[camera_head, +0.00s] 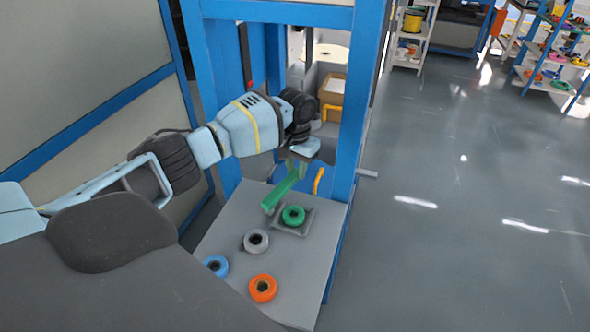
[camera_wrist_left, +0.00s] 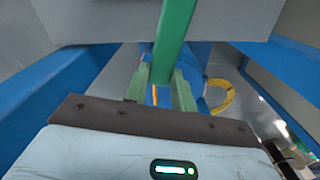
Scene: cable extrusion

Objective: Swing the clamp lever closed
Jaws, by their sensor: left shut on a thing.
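The clamp lever appears as a long green bar (camera_head: 283,191), angled down and to the left over the table in the head view. In the wrist view the green bar (camera_wrist_left: 175,30) runs from the top edge down between the fingers. My left gripper (camera_head: 298,164) is shut on its upper end. Its greenish fingers also show in the wrist view (camera_wrist_left: 160,88), on either side of the bar. The lever's pivot and the rest of the clamp cannot be made out. My right gripper is not in view.
A grey table (camera_head: 221,236) carries a green ring (camera_head: 293,215) on a square grey plate, a grey ring (camera_head: 256,241), a blue ring (camera_head: 216,265) and an orange ring (camera_head: 262,288). A blue frame post (camera_head: 352,110) stands close right of the gripper. Open floor lies farther right.

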